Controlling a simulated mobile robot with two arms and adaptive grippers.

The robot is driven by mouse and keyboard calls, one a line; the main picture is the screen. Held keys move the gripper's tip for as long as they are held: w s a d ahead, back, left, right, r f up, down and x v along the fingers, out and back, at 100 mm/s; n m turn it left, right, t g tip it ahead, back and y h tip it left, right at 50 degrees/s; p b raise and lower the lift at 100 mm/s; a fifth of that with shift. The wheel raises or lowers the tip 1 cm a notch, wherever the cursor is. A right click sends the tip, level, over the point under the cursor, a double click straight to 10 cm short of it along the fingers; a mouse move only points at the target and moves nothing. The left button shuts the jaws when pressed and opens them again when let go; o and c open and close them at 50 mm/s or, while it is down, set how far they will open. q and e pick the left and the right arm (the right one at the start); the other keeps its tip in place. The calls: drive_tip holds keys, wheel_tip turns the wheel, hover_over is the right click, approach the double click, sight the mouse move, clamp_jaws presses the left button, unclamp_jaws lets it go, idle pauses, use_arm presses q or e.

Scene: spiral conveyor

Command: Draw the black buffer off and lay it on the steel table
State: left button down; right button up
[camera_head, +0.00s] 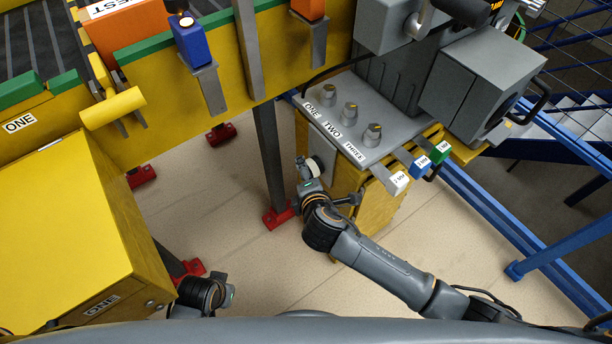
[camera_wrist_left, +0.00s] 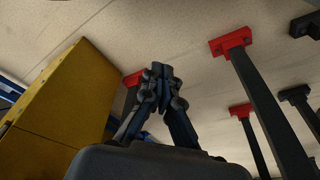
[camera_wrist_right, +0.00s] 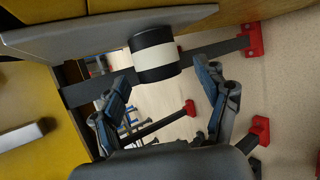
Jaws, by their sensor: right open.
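The black buffer (camera_wrist_right: 153,48) is a short black cylinder with a white band. In the right wrist view it sits under the edge of a grey top, in front of a dark bar. A pale and dark round piece in the head view (camera_head: 316,166) looks like the same buffer. My right gripper (camera_wrist_right: 163,80) is open, its fingers spread just short of the buffer and apart from it. A grey steel-coloured table top (camera_head: 330,122) carries several pegs and the labels ONE, TWO, THREE. My left gripper (camera_wrist_left: 161,72) is empty, its fingers together, low at the left.
A yellow box (camera_head: 75,235) labelled ONE stands at the left. A dark post (camera_head: 268,155) with a red foot stands left of my right gripper. White, blue and green tags (camera_head: 421,165) stick out from the table's right side. Blue rails (camera_head: 490,215) run along the right.

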use_arm(q)
drive_tip(key=shift+w+r, duration=0.15)
drive_tip(key=shift+r, duration=0.5)
use_arm(e)
drive_tip(key=shift+w+a+f, duration=0.1)
drive_tip(key=shift+w+f, duration=0.2)
drive_tip(key=shift+w, duration=0.3)
